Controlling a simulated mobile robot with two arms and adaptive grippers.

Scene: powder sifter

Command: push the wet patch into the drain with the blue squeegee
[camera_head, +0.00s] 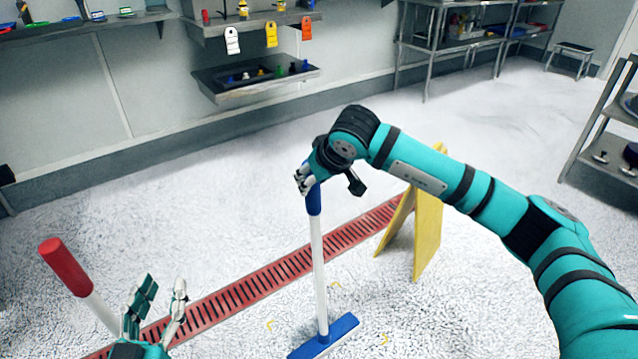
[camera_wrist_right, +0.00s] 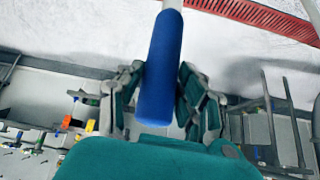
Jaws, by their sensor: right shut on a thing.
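The blue squeegee stands nearly upright, its white pole (camera_head: 319,270) running down to a blue head (camera_head: 324,338) on the floor. My right gripper (camera_head: 304,180) is shut on the blue grip at the top of the pole. In the right wrist view the blue grip (camera_wrist_right: 160,70) lies between the fingers (camera_wrist_right: 158,100). The red slotted drain (camera_head: 270,278) runs diagonally behind the squeegee. The wet patch is hard to make out; yellow corner marks (camera_head: 271,325) lie on the floor around the head. My left gripper (camera_head: 165,285) is open and empty at lower left.
A red-handled tool (camera_head: 66,267) with a white pole stands beside my left gripper. A yellow floor sign (camera_head: 427,235) stands by the drain, behind my right arm. Shelves and a sink (camera_head: 255,80) line the back wall. A rack (camera_head: 600,135) stands at right.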

